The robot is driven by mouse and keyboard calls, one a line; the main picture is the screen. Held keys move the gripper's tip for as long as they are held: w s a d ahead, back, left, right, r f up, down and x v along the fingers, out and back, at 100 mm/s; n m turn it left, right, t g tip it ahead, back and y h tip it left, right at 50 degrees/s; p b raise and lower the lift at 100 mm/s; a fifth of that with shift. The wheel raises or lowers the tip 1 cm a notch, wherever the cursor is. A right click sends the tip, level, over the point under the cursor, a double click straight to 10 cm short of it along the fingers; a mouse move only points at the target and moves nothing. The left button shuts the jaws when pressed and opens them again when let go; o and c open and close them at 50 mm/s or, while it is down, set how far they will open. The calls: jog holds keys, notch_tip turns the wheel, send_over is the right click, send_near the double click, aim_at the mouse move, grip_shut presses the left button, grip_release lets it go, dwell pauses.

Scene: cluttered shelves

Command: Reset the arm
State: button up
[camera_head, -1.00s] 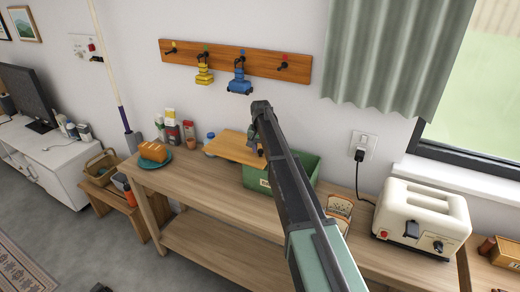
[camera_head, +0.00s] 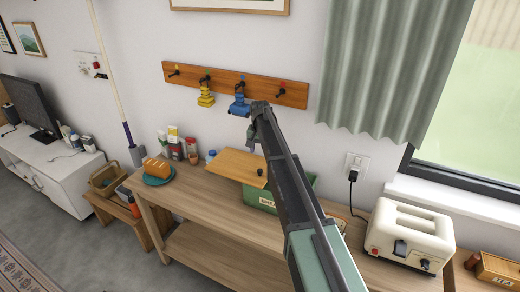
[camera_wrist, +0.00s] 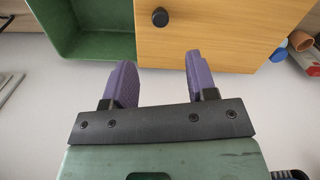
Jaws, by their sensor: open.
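My gripper (camera_wrist: 158,68) is open and empty, its two purple fingers apart in the wrist view. In the head view my arm reaches up over the wooden bench, and its dark end hides most of the gripper. A green box (camera_wrist: 95,45) stands below it on the bench. A wooden lid (camera_wrist: 215,40) with a black knob (camera_wrist: 160,17) covers part of the box and leaves the rest open. In the head view the lid (camera_head: 232,166) extends left beyond the green box (camera_head: 258,197). The fingers are apart from the lid and the knob.
A cream toaster (camera_head: 410,236) stands on the bench (camera_head: 205,200) at right. Bread (camera_head: 157,167) on a teal plate and several small containers are at left. A hook rail (camera_head: 290,94) with a yellow thing (camera_head: 206,97) and a blue thing (camera_head: 239,106) hangs on the wall.

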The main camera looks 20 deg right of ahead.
jog(key=shift+r, duration=0.15)
jog(key=s+a+f+n+b, duration=0.1)
jog(key=s+a, duration=0.1)
jog(key=s, duration=1.1)
jog(key=s+a+f+n+b, duration=0.2)
jog(key=s+a, duration=0.1)
jog(key=s, duration=1)
jog(key=s+a+f+n+b, duration=0.2)
jog(key=s+a, duration=0.1)
jog(key=s, duration=1.1)
jog(key=shift+w, duration=0.1)
